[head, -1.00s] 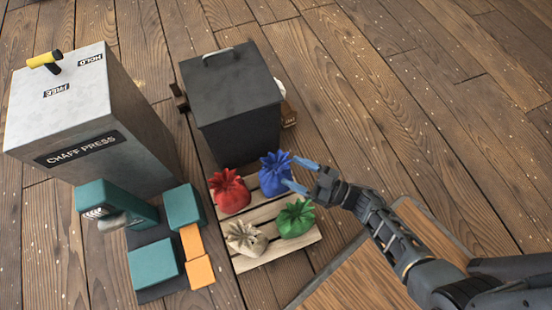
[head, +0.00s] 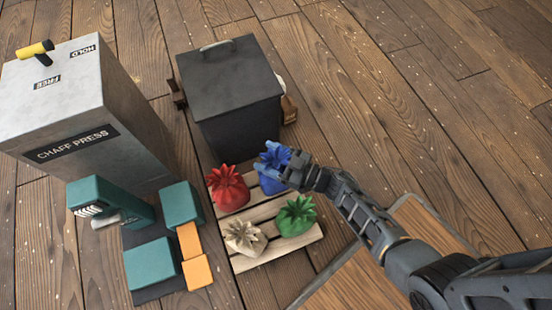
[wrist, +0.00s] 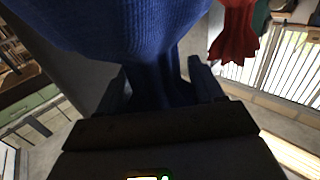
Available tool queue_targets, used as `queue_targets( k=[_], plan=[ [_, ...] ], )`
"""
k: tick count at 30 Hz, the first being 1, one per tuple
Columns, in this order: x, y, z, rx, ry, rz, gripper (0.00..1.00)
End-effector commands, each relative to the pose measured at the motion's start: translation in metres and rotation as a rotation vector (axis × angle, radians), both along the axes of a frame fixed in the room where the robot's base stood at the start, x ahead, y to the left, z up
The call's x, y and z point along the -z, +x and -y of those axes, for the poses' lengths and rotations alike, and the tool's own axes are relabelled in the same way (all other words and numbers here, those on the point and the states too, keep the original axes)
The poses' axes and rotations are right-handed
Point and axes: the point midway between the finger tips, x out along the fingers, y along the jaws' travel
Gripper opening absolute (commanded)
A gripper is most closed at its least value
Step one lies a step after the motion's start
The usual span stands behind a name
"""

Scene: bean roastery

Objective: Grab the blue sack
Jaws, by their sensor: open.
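The blue sack (head: 268,181) stands at the back right of a wooden pallet (head: 284,247), partly hidden by my gripper in the head view. My gripper (head: 279,162) is at the sack's gathered top, its jaws open. In the wrist view the blue sack (wrist: 150,35) fills the upper middle, and its narrow neck lies between the two fingers of my gripper (wrist: 160,88). I cannot tell whether the fingers touch the cloth.
A red sack (head: 228,190) stands close to the left of the blue one, also in the wrist view (wrist: 234,32). A green sack (head: 296,216) and a cream sack (head: 244,238) stand in front. A dark bin (head: 231,95) rises just behind. The chaff press (head: 75,120) is left.

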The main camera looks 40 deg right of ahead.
Motion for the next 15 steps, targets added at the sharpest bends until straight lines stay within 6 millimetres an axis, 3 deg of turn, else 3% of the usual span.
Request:
queue_targets(
  k=[2, 15],
  plan=[
    [-0.0003, -0.0001, 0.0, 0.0, 0.0, 0.0, 0.67],
    [-0.0001, -0.0004, 0.0, 0.0, 0.0, 0.0, 0.25]
  ],
)
